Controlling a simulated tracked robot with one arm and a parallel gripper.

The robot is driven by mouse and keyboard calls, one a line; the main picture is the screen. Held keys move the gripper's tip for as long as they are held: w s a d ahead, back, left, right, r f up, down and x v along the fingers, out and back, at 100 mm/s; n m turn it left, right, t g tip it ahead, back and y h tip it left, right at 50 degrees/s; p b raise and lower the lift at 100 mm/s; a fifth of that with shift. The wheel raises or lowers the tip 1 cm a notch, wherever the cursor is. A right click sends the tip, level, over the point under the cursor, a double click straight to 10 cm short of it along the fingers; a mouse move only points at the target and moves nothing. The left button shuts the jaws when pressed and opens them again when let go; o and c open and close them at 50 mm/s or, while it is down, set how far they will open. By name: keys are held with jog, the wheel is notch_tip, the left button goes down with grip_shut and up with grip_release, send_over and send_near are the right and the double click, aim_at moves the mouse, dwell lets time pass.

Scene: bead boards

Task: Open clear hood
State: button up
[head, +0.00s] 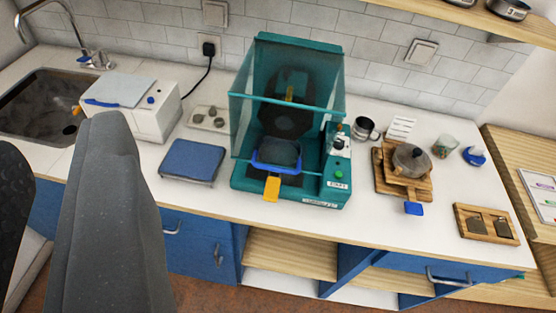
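A teal machine (322,188) with a START label stands on the white counter near the middle of the head view. Its clear hood (245,120) is teal-tinted, with a solid teal bar (290,103) across the front. I cannot tell for certain whether the hood is down or raised. A dark round part shows through it. A blue tray (262,163) with a yellow handle (271,189) sits low at the machine's front.
A white box appliance (152,118) and a sink (40,105) lie left. A blue-topped scale (192,161) stands left of the machine. A metal mug (364,128) and a wooden stand with a pot (411,158) stand right. A wooden tray (486,208) lies near the right front edge.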

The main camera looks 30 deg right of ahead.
aim_at(275, 167)
jog(key=w+d+f+n+t+h+b, duration=0.2)
jog(key=w+d+f+n, duration=0.35)
jog(key=d, duration=0.25)
jog(key=w+d+f+n+t+h+b, duration=0.2)
jog(key=w+d+f+n+h, duration=0.15)
jog(key=w+d+f, duration=0.35)
jog(key=s+d+f+n+y+b, duration=0.1)
jog(key=d+f+n+y, duration=0.25)
jog(key=f, duration=0.45)
jog(key=s+d+f+n+y+b, duration=0.1)
jog(key=d+f+n+y, duration=0.15)
jog(key=f+n, duration=0.45)
jog(key=s+d+f+n+y+b, duration=0.15)
jog(key=f+y, duration=0.25)
jog(key=f, duration=0.6)
jog(key=shift+n, duration=0.4)
jog(key=x, duration=0.4)
jog(key=b+x, duration=0.1)
jog(key=x, duration=0.4)
jog(key=f+b+x, duration=0.1)
jog(key=x, duration=0.3)
jog(key=shift+w+d+r, duration=0.1)
jog(key=shift+w+d, duration=0.05)
jog(key=shift+w, duration=0.2)
grip_shut()
